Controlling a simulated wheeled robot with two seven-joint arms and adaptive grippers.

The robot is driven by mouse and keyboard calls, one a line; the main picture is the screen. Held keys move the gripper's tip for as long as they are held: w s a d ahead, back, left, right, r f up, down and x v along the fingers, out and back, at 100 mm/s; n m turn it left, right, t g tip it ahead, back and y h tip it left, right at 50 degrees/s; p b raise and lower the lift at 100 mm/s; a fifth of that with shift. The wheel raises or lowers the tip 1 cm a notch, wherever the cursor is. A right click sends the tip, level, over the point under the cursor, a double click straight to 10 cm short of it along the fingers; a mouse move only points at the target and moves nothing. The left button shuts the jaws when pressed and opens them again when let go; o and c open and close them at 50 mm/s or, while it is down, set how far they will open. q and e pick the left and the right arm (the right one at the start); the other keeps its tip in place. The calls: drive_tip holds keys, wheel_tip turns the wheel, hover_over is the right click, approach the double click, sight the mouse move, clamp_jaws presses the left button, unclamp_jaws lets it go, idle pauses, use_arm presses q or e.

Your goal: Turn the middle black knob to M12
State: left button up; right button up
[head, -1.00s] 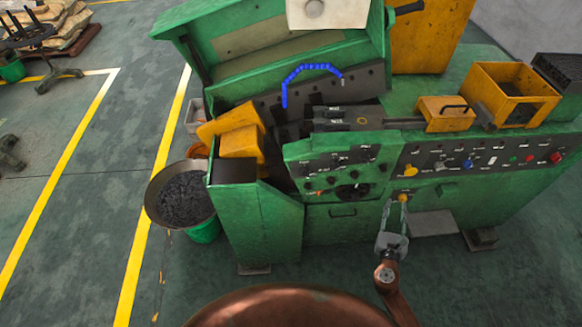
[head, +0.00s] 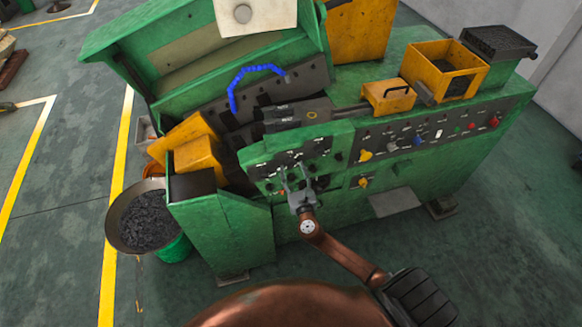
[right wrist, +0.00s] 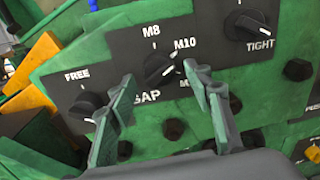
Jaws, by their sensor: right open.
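The middle black knob (right wrist: 160,68) sits on a dark plate in the right wrist view, with M8 above it, M10 at its upper right and GAP below. A third label starting with M is partly hidden by a finger. The knob's white mark lies on its right side; its exact setting is hard to tell. My right gripper (right wrist: 158,104) is open, its two green-looking fingers apart below and to either side of the knob, with nothing between the tips. In the head view my right gripper (head: 294,180) is in front of the green machine's panel (head: 290,162). My left gripper is out of view.
A black knob marked FREE (right wrist: 88,106) is at left and one marked TIGHT (right wrist: 246,22) at upper right. Dark bolts (right wrist: 174,130) stick out below. A yellow knob (head: 363,182) is right of the gripper. A pan of dark pieces (head: 148,218) stands at left.

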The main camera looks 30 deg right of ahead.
drive_tip(key=shift+w+d, duration=0.2)
drive_tip(key=shift+w, duration=0.45)
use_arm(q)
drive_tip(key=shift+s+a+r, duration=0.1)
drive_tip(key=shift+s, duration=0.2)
use_arm(e)
drive_tip(key=shift+c, duration=0.5)
drive_tip(key=c, duration=1)
